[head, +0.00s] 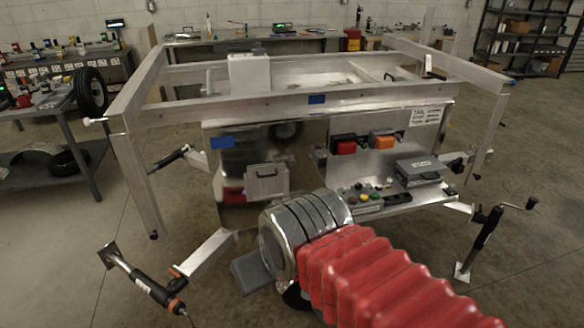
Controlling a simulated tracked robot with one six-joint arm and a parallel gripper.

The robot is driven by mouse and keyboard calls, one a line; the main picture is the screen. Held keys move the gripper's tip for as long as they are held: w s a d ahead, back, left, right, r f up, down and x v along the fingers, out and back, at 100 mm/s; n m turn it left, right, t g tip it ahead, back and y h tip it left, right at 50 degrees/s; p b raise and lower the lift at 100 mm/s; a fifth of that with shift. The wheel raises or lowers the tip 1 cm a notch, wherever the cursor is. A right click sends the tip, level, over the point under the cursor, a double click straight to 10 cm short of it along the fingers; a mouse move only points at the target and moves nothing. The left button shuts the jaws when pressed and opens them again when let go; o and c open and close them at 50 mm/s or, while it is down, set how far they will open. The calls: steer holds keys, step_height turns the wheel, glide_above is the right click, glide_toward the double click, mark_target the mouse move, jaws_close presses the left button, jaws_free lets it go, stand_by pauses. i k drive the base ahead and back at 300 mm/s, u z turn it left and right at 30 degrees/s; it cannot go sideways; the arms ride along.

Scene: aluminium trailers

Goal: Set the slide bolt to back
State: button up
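The aluminium trailer (275,112) stands in front of me, with an open rail frame on top and a shiny front panel below. I cannot surely pick out the slide bolt on it at this size, nor tell its position. A small grey plate with a dark handle (267,172) is on the left half of the panel. My arm, with red bellows and a ribbed silver part, reaches in from the lower right and covers the lower middle of the trailer.
A red and an orange lamp (383,142), a grey box (420,171) and a button panel (363,196) sit on the trailer's right. Jack legs stick out at lower left (143,281) and right (486,240). A shelf table (55,140) stands left. Floor at lower right is clear.

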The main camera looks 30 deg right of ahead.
mark_target(291, 159)
steer(key=z, duration=0.05)
steer(key=i, duration=1)
steer(key=u, duration=0.05)
